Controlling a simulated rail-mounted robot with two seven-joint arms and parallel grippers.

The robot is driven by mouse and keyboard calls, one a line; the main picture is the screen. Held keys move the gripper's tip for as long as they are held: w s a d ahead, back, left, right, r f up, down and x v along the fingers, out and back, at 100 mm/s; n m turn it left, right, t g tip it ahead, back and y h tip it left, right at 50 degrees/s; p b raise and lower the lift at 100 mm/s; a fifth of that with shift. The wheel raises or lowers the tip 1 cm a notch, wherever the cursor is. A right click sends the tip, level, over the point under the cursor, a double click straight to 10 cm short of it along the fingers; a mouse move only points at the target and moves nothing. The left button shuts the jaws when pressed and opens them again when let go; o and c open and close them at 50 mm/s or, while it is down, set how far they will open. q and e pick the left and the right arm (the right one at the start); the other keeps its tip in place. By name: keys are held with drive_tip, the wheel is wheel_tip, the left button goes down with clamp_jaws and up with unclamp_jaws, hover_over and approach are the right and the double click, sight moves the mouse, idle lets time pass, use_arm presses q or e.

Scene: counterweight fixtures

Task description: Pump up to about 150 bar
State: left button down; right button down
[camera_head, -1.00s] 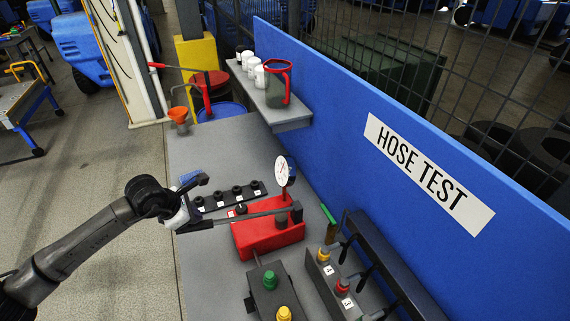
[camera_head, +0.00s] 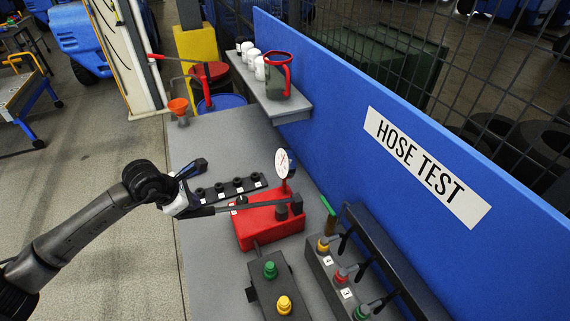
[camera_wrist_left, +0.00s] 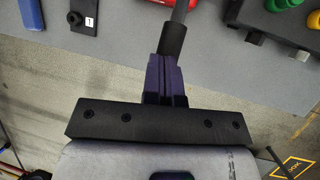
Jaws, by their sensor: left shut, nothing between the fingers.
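The red hand pump (camera_head: 268,226) sits on the grey bench, with a white round gauge (camera_head: 282,163) standing at its back. The gauge needle shows as a thin line, too small to read. The pump's long dark lever (camera_head: 245,207) reaches left from the pump towards my left gripper (camera_head: 193,207). In the left wrist view, the closed purple fingers (camera_wrist_left: 166,78) are at the black grip of the lever (camera_wrist_left: 173,40), which lies just beyond and partly behind them. I cannot tell whether they touch. The right gripper is not in view.
A dark box with green and yellow buttons (camera_head: 268,289) is in front of the pump. A rack with coloured knobs (camera_head: 338,270) stands to its right. A strip of black knobs (camera_head: 228,190) lies behind the lever. The blue HOSE TEST panel (camera_head: 350,130) borders the bench.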

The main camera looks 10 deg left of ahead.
sight(196, 212)
use_arm(q)
drive_tip(key=shift+s+f+b, duration=0.1)
drive_tip(key=shift+f+b, duration=1.6)
drive_tip(key=shift+f, duration=0.85)
drive_tip(key=shift+d+r+p, duration=0.1)
drive_tip(key=shift+r+p, duration=0.3)
drive_tip(key=shift+r, duration=0.15)
wheel_tip(196, 212, up, 4)
drive_tip(key=shift+r+p, duration=0.2)
drive_tip(key=shift+p, duration=0.95)
drive_tip(key=shift+f, duration=0.1)
